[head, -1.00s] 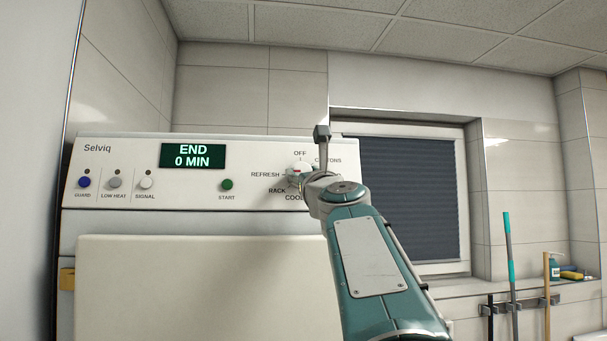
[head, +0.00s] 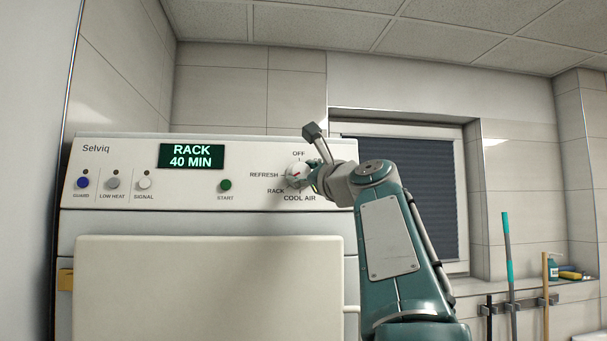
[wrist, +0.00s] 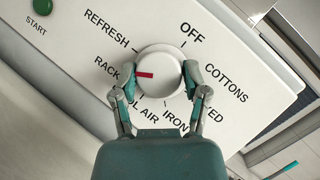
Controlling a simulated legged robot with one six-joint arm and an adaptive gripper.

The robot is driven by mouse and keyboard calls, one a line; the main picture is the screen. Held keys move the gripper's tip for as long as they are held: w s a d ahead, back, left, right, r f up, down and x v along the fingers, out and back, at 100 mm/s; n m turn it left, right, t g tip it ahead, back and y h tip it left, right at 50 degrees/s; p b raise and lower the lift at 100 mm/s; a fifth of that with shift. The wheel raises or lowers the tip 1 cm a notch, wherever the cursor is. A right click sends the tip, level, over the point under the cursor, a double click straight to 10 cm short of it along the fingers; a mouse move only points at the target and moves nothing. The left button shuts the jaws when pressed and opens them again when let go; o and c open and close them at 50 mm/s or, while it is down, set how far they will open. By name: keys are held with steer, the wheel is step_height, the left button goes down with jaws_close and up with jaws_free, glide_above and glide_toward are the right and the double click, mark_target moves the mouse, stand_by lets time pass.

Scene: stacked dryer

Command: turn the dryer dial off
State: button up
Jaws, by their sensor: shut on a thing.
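The white round dial (wrist: 160,68) has a red pointer mark that points left in the wrist view, toward the RACK label. The OFF label (wrist: 191,34) is up and right of it. In the head view the dial (head: 295,172) is partly covered by my gripper (head: 311,176). In the wrist view my gripper (wrist: 161,80) is shut on the dial, one fingertip on each side. The display (head: 192,156) reads RACK 40 MIN.
The START button (head: 225,185) and several other buttons sit left of the dial on the white panel. The dryer's pale door (head: 205,290) is below. A dark window blind (head: 432,195) is behind my arm, and poles hang at the right.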

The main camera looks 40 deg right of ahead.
steer(key=shift+w+d+f+n+g+y, duration=0.1)
steer(key=shift+n+g+y, duration=0.35)
steer(key=shift+n, duration=0.55)
steer(key=shift+d+n+g+y, duration=0.1)
steer(key=shift+n+g+y, duration=0.15)
steer(key=shift+n+y, duration=0.6)
steer(key=shift+n+g, duration=0.4)
steer(key=shift+n, duration=0.55)
steer(key=o, duration=1.1)
steer(key=shift+w+a, duration=0.15)
steer(key=shift+o, duration=0.2)
steer(key=shift+s, duration=0.55)
steer(key=s, duration=1.1)
steer(key=shift+f, duration=0.15)
steer(key=shift+w, duration=0.1)
